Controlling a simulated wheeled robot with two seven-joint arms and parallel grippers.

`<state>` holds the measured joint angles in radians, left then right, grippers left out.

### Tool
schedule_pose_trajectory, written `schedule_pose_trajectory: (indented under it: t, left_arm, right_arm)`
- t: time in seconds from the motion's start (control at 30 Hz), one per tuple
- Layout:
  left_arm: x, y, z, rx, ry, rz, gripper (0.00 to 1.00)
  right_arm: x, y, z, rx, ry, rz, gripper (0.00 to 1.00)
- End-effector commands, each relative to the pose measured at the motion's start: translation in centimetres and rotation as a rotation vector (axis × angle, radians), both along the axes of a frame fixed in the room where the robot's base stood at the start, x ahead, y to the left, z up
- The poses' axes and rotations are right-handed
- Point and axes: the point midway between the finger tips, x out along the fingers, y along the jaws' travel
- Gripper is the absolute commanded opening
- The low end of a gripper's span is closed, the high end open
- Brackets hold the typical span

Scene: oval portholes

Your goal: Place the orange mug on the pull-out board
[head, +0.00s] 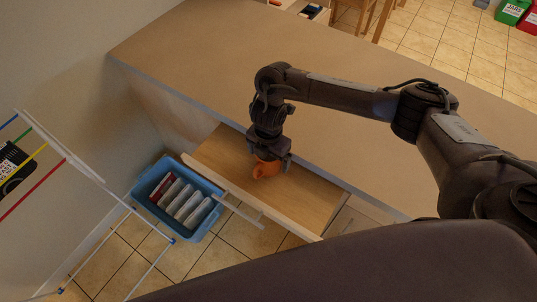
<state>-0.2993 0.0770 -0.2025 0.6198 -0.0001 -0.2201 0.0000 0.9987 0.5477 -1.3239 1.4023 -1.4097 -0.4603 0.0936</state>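The orange mug (264,170) is over the wooden pull-out board (310,196), at the fingers of my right gripper (270,157). The mug looks upright, with its handle toward the front. The gripper reaches down from above and hides the mug's upper part. I cannot tell whether the fingers close on the mug or whether the mug's base touches the board. The board sticks out from under the counter and has a pale front edge with a bar handle. My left gripper is not in view.
The brown counter (200,60) lies behind the board. A blue crate (158,178) with several packages stands on the tiled floor at the left. A drying rack with coloured bars (45,140) stands farther left. The board is clear to the right of the mug.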

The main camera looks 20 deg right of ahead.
Motion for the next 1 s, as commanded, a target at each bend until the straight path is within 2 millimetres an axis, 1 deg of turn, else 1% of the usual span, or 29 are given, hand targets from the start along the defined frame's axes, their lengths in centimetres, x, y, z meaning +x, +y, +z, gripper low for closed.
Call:
schedule_pose_trajectory:
  t: [0.27, 0.37, 0.43, 0.53, 0.63, 0.8, 0.9, 1.0]
  left_arm:
    - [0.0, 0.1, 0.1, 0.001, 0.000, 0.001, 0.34]
    - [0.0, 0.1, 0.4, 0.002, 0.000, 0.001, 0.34]
    - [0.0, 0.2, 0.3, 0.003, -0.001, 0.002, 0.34]
    - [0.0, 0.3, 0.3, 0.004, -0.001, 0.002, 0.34]
    - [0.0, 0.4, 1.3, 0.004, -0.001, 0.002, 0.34]
    - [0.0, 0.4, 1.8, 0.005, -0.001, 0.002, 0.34]
    - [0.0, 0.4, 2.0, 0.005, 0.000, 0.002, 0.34]
    - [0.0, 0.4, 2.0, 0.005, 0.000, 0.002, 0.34]
  right_arm:
    - [0.0, 0.0, 0.1, 0.000, 0.000, 0.000, 0.95]
    - [0.1, 0.0, 0.7, 0.000, -0.001, 0.000, 0.95]
    - [0.2, 0.0, 1.4, 0.001, -0.004, 0.001, 0.95]
    - [0.2, 0.0, 3.2, -0.001, -0.006, 0.002, 0.95]
    - [0.2, 0.0, 5.8, -0.002, -0.008, 0.003, 0.95]
    - [0.2, 0.0, 8.9, -0.001, -0.007, 0.003, 0.95]
    - [0.1, -0.1, 10.4, -0.002, -0.005, 0.002, 0.95]
    - [0.1, 0.0, 11.4, -0.001, -0.003, 0.001, 0.95]
